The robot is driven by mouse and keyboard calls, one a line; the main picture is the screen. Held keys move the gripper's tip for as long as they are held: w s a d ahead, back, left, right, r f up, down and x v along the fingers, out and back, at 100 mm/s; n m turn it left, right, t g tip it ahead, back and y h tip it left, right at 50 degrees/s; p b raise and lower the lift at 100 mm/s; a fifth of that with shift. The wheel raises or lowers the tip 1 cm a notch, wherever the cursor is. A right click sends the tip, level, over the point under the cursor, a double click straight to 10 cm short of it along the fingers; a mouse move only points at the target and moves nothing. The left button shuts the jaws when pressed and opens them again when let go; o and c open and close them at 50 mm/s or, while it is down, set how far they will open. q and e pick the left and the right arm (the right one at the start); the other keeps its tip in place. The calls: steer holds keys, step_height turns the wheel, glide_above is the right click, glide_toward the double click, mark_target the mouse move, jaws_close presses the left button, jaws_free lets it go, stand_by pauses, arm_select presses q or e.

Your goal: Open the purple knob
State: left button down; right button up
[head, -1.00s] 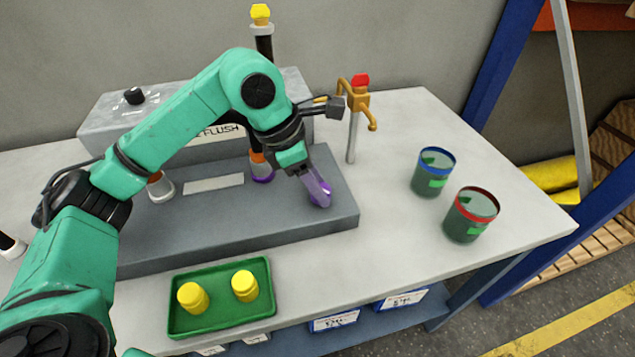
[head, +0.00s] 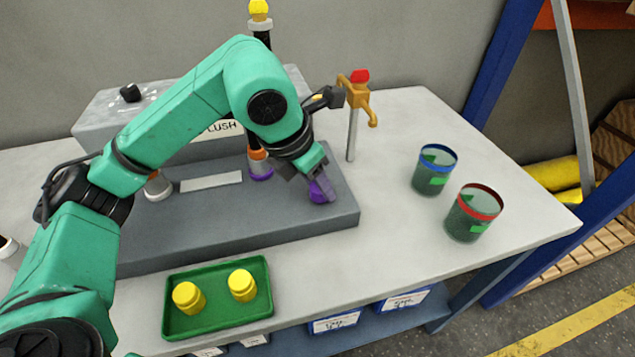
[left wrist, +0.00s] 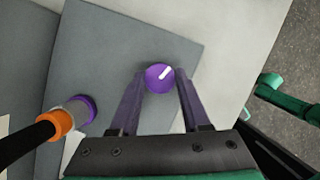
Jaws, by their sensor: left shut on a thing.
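The purple knob (head: 321,191) sits on the right part of the grey platform. In the left wrist view the knob (left wrist: 158,78) is round, with a white pointer mark slanting toward the upper right. My left gripper (head: 324,186) reaches it from above and is shut on it. In the left wrist view one finger lies on each side of the knob at the fingertips. The gripper partly hides the knob in the head view.
A black post with an orange and purple base (head: 258,165) stands left of the gripper. An orange tap with a red top (head: 358,90) stands behind. Two cups (head: 433,170) are at right. A green tray (head: 216,325) with yellow pieces lies in front.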

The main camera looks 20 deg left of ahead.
arm_select(q)
steer(key=shift+n+y, duration=0.3)
steer(key=shift+n, duration=0.5)
steer(key=shift+c, duration=1.8)
jaws_free()
steer(key=shift+r, duration=0.1)
steer(key=p+v, duration=0.1)
steer(key=v, duration=1.3)
steer(key=shift+s+r, duration=0.15)
steer(key=shift+s, duration=0.05)
